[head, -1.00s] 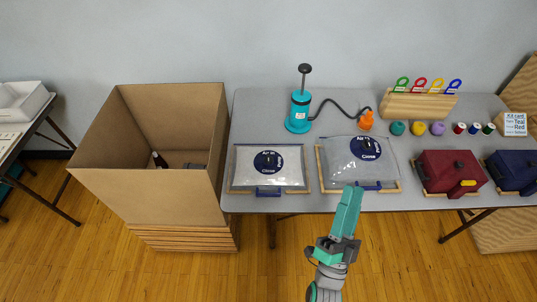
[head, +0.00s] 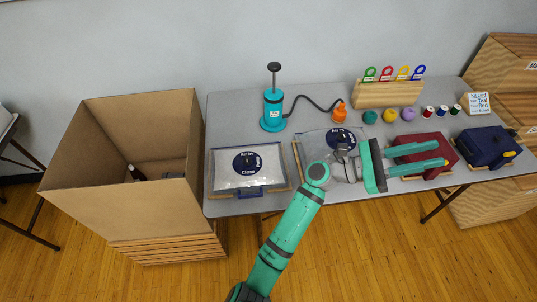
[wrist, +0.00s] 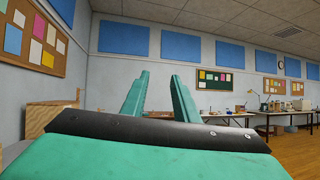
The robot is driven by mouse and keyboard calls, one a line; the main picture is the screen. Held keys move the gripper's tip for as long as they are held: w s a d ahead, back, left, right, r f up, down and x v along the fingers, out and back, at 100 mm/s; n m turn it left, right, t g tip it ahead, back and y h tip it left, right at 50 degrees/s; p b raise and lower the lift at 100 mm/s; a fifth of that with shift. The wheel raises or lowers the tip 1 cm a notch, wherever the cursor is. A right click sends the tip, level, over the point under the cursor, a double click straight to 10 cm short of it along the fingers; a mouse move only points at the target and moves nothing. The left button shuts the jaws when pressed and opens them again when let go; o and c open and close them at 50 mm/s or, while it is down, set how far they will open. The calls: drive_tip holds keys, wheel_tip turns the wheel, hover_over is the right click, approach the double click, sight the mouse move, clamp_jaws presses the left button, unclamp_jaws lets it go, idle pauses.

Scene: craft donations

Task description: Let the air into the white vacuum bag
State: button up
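The white vacuum bag (head: 222,178) lies flat on a wooden-edged board at the left of the table. Its round dark blue dial label (head: 247,162) reads "Air in", "Pump" and "Close", and a blue clip is at its front edge. A second, greyer bag (head: 316,148) with a like label lies to its right, partly hidden behind my arm. My gripper (head: 443,154) is open and empty, pointing right over the dark red bundle, well to the right of the white bag. Its two teal fingers stand apart in the wrist view (wrist: 160,90).
A teal hand pump (head: 273,108) with a black hose and orange nozzle (head: 340,113) stands behind the bags. A dark red bundle (head: 407,142), a navy bundle (head: 485,145), yarn balls and spools fill the right. A large cardboard box (head: 110,215) stands left of the table.

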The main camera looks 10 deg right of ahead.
wheel_tip(320, 180, down, 6)
drive_tip(key=w+d+m+g+y, duration=0.1)
drive_tip(key=w+m+y, duration=0.1)
drive_tip(key=m+y, duration=0.3)
drive_tip(key=m+t+y, duration=0.7)
drive_tip(key=m+y, duration=0.2)
drive_tip(key=y, duration=0.9)
hover_over(247, 159)
wheel_tip(247, 159, down, 12)
wheel_tip(247, 159, down, 11)
drive_tip(key=shift+r, duration=0.1)
clamp_jaws()
